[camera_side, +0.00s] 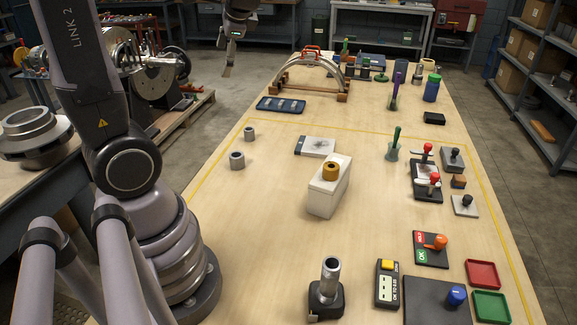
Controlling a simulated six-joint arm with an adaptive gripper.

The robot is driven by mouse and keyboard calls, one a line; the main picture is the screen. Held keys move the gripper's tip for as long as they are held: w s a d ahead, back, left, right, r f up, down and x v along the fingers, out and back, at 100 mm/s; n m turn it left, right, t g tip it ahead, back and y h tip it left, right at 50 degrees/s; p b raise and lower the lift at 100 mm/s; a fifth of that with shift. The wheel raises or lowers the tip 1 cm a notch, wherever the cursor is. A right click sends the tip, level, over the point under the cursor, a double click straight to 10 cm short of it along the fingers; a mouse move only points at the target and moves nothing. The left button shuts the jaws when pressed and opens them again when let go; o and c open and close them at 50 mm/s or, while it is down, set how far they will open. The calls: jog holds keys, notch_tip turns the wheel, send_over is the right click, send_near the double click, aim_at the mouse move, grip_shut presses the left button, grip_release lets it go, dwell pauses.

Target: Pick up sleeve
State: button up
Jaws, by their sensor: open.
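Two short grey hollow cylinders, which look like sleeves, stand upright on the left of the table: a nearer one (237,160) and a farther one (249,133). A brass-coloured ring (331,172) sits on top of a white block (328,190) near the middle. I cannot tell for sure which of these is the task's sleeve. My gripper (227,71) is at the top of the picture, pointing down, open and apart from all of them. Its fingers are small and hard to make out.
A flat plate (315,146) lies behind the white block. A dark tray (281,105) and an arched casing part (315,78) stand farther back. Red-knobbed clamps (426,173) are at the right. A metal post on a black base (327,290) stands in front. Bare table surrounds the grey cylinders.

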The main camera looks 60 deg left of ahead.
jog(key=w+a+f+m+g+y, duration=0.1)
jog(key=w+a+f+m+y, duration=0.5)
jog(key=a, duration=0.4)
jog(key=w+a+f+m+g+y, duration=0.1)
jog(key=w+a+f+m+y, duration=0.2)
jog(key=w+a+f, duration=0.55)
jog(key=w+a+f+m+t+y, duration=0.15)
jog(key=a+f+m+t, duration=0.35)
jog(key=f, duration=0.5)
jog(key=m, duration=0.3)
send_near(249, 129)
jog(key=shift+s+a+t+y, duration=0.25)
jog(key=shift+a+t, duration=0.05)
jog(key=shift+a, duration=0.3)
jog(key=shift+w+a+r, duration=0.1)
jog(key=shift+a, duration=0.4)
jog(key=a, duration=0.4)
jog(key=w+a, duration=0.1)
jog(key=a, duration=0.1)
jog(key=shift+a, duration=0.25)
grip_shut()
